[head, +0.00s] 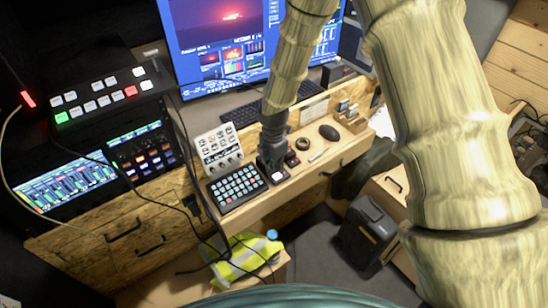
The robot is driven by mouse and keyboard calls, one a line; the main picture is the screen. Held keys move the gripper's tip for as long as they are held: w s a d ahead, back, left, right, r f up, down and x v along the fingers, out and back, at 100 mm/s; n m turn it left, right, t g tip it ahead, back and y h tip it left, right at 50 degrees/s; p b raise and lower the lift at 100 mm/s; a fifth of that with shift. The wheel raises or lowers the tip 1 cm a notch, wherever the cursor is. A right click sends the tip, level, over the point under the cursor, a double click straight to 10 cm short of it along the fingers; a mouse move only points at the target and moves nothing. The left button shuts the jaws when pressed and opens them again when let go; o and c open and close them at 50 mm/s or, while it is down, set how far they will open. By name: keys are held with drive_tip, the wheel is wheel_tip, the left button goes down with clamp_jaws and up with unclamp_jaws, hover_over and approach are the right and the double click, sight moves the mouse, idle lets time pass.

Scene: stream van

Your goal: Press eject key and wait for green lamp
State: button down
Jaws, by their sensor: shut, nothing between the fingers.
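My gripper (269,165) is shut and points down at the desk's front edge, at the end of my arm. Its dark fingers are at or just above a small dark box with a pale square key (278,176). I cannot tell whether they touch it, or whether this is the eject key, as no label is readable. A small dark unit with a red spot (291,158) and a red button (302,143) are just to the right. I see no lit green lamp near the gripper; one may be hidden behind it.
A black keypad (236,188) and a white control panel (218,148) lie left of the gripper. A mouse (329,132) and a pen lie to the right. A switcher with a green-lit key (62,117) stands far left. Monitors rise behind. Cables hang at the desk's front.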

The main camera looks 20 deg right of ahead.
sight(274, 181)
drive_tip(key=shift+f+p, duration=0.5)
drive_tip(key=shift+f, duration=1.05)
drive_tip(key=shift+s+f+b, duration=0.1)
drive_tip(key=shift+f+b, duration=0.45)
drive_tip(key=shift+f, duration=0.35)
drive_tip(key=shift+s, duration=0.2)
drive_tip(key=shift+f, duration=0.1)
drive_tip(key=r+p, duration=0.3)
drive_tip(key=r, duration=0.2)
drive_tip(key=shift+w+r, duration=0.1)
drive_tip(key=shift+w, duration=0.1)
drive_tip(key=shift+w+r+b, duration=0.1)
drive_tip(key=shift+r+b, duration=0.3)
drive_tip(key=shift+r, duration=0.25)
wheel_tip(274, 181, up, 8)
drive_tip(key=b, duration=0.2)
drive_tip(key=shift+r, duration=0.2)
